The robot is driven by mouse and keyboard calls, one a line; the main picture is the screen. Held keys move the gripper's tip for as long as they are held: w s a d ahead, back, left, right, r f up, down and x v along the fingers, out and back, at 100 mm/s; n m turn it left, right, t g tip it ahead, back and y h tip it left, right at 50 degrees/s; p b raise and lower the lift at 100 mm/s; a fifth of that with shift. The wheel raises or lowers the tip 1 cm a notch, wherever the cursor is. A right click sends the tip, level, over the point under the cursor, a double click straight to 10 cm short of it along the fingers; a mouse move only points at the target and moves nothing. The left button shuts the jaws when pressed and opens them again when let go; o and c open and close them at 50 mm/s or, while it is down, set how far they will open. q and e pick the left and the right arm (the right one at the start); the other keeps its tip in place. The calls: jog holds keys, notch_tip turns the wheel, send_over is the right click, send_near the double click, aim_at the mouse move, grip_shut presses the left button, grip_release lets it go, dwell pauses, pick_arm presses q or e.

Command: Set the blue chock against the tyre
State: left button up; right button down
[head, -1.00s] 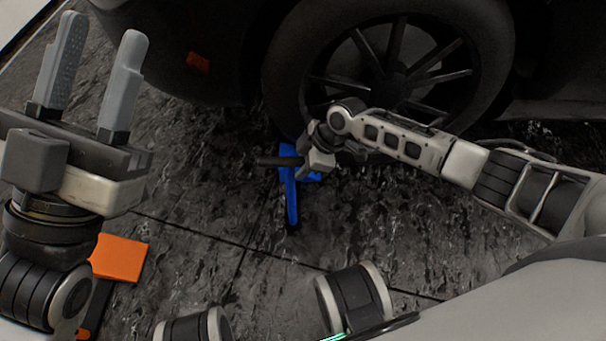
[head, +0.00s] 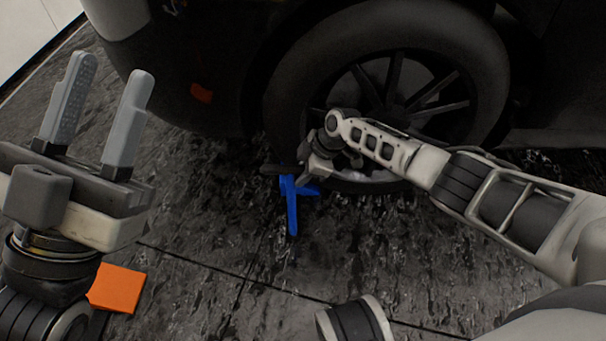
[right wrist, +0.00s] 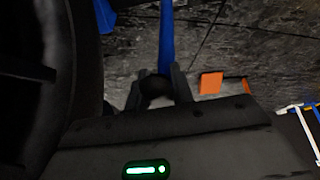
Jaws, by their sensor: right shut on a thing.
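The blue chock (head: 291,206) is at the lower left side of the dark tyre (head: 283,100) in the head view, close to it. I cannot tell whether they touch. My right gripper (head: 285,172) is shut on the chock's upper part. In the right wrist view the fingers (right wrist: 158,88) hold it, a long blue bar (right wrist: 166,38) extends away beyond them, and the dark tyre (right wrist: 82,60) fills the left side. My left gripper (head: 106,98) is open and empty, raised at the left of the head view.
An orange piece (head: 117,288) lies on the dark, wet-looking floor below my left gripper; it also shows in the right wrist view (right wrist: 211,83). The dark car body (head: 190,60) overhangs the tyre. A white and blue frame (right wrist: 302,125) is at the right wrist view's right edge.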

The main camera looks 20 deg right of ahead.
jog(key=shift+w+d+f, duration=0.1)
jog(key=shift+d+f, duration=0.05)
jog(key=shift+f, duration=0.25)
dwell(0.3)
jog(key=shift+f, duration=0.75)
jog(key=c, duration=1.1)
grip_release()
jog(key=shift+f, duration=0.1)
jog(key=shift+c, duration=0.2)
